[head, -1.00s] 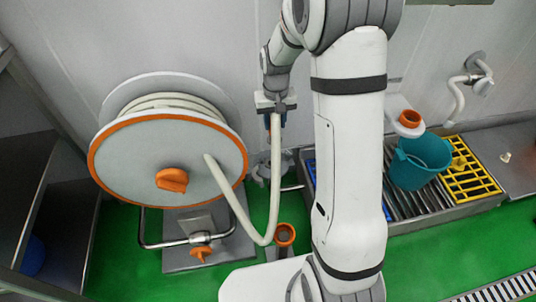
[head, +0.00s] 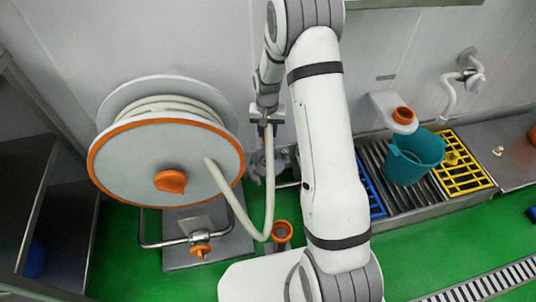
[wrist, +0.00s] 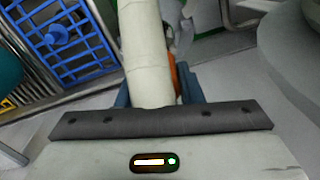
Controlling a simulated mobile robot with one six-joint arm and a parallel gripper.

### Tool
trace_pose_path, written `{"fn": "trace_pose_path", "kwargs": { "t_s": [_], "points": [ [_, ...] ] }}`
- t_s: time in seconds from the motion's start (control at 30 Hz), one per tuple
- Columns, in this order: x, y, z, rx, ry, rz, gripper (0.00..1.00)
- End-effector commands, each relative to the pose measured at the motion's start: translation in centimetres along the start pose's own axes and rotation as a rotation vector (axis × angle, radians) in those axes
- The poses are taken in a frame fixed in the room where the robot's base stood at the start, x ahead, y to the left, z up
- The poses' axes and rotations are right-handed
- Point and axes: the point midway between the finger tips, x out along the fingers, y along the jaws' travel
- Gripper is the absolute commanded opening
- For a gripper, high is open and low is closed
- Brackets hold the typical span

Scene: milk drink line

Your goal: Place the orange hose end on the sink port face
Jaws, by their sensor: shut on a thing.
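The pale hose (head: 268,185) loops from the large reel (head: 130,165) down and up to my gripper (head: 267,122), which is shut on it. In the wrist view the hose (wrist: 148,55) runs up from between the jaws (wrist: 160,95). A bit of orange, probably the hose end (wrist: 174,76), shows beside it; most of the end is hidden. A white wall bracket with an orange ring (head: 403,115) stands above the sink (head: 400,208), and is probably the sink port. My gripper is well left of it, with my arm between them.
A teal bucket (head: 415,160) stands on the sink grating beside a yellow rack (head: 463,170). A blue rack (head: 370,190) is partly behind my arm. A wall tap (head: 465,75) is at the right. An orange-rimmed cup (head: 282,231) stands near my base.

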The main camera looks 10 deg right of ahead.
Motion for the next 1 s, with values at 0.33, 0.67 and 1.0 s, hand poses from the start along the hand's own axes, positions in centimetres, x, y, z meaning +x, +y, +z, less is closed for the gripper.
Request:
{"fn": "trace_pose_path", "kwargs": {
  "t_s": [0.33,0.67,1.0],
  "points": [
    [5.7,-0.1,0.0,-0.002,0.000,0.000,0.02],
    [9.2,-0.1,0.0,-0.003,0.000,0.000,0.02],
    [9.4,-0.1,0.1,-0.003,0.000,0.000,0.35]
  ]
}}
